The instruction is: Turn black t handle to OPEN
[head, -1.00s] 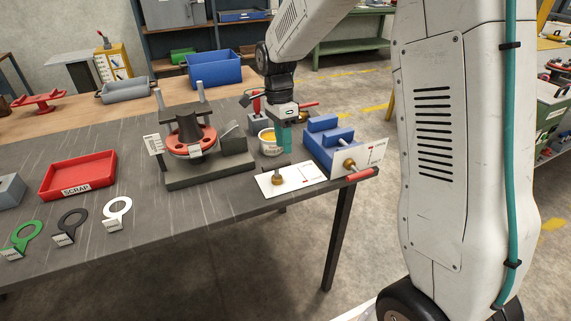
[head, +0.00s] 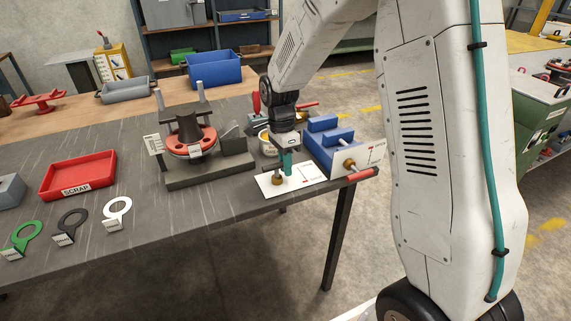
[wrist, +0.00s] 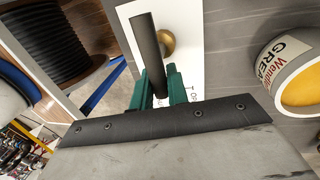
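The black T handle (wrist: 146,50) shows in the wrist view as a dark bar over a brass hub (wrist: 167,43). It is mounted on a white plate (wrist: 190,45) with a few printed letters, partly hidden by my gripper. In the head view this plate (head: 308,176) lies at the table's front right corner, with the brass hub low on it. My gripper (wrist: 157,78) points down over the plate, its two teal fingers parted, one on each side of the bar's near end. Any contact between fingers and bar is too small to tell.
A blue block fixture (head: 318,148) with another white plate and a red-ended handle (head: 362,174) stands close on the right. A grease tub (wrist: 297,75) stands near my gripper. A fixture with a red flange (head: 190,147) is left.

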